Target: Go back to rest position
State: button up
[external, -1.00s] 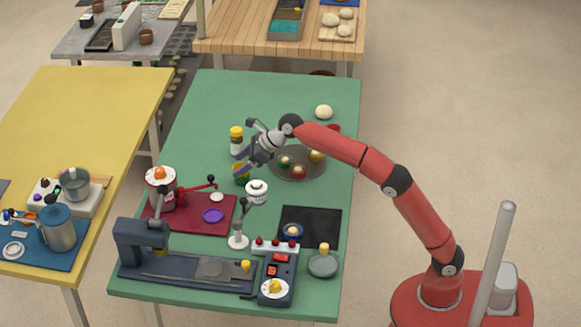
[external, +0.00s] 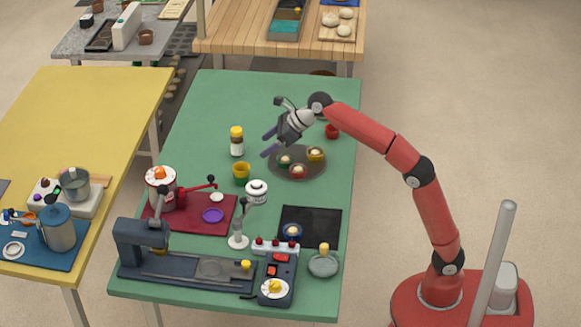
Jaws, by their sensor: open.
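My gripper (external: 267,145) is open and empty. It hangs in the air over the green table (external: 215,100), above and left of the round dark plate (external: 272,165), with its fingers pointing down and left. My red arm reaches in from the right. The plate bears several small cups with pale filling, among them a red cup (external: 298,171) and a yellow cup (external: 316,154). A separate yellow cup (external: 241,171) stands left of the plate.
A yellow-capped jar (external: 237,141) stands left of my gripper. A red cup (external: 332,131) is right of it. A maroon mat (external: 180,221), a dark machine (external: 190,266) and a black mat (external: 322,225) fill the table's front. The table's far left is clear.

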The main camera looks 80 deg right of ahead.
jog(key=s+f+n+b, duration=0.1)
jog(key=s+f+n, duration=0.2)
jog(key=s+n, duration=0.4)
jog(key=s+d+f+n+g, duration=0.1)
jog(key=s+f+n, duration=0.2)
jog(key=s+n, duration=0.4)
jog(key=s+d+f+n+b, duration=0.1)
jog(key=s+f+n, duration=0.2)
jog(key=s+n, duration=0.4)
jog(key=shift+s+f+n+h+b, duration=0.15)
jog(key=shift+s+f+n, duration=0.05)
jog(key=shift+s, duration=0.85)
jog(key=shift+s+f+n+h+b, duration=0.15)
jog(key=shift+s+f+n, duration=0.05)
jog(key=shift+s, duration=0.8)
jog(key=s+a+f+n+g+p, duration=0.1)
jog(key=s+a+f+n, duration=0.4)
jog(key=f, duration=0.3)
jog(key=s+a+f+n+g+p, duration=0.1)
jog(key=s+a+f+n, duration=0.3)
jog(key=s+f+n, duration=0.4)
jog(key=shift+a+g+p, duration=0.35)
jog(key=shift+g+p, duration=0.05)
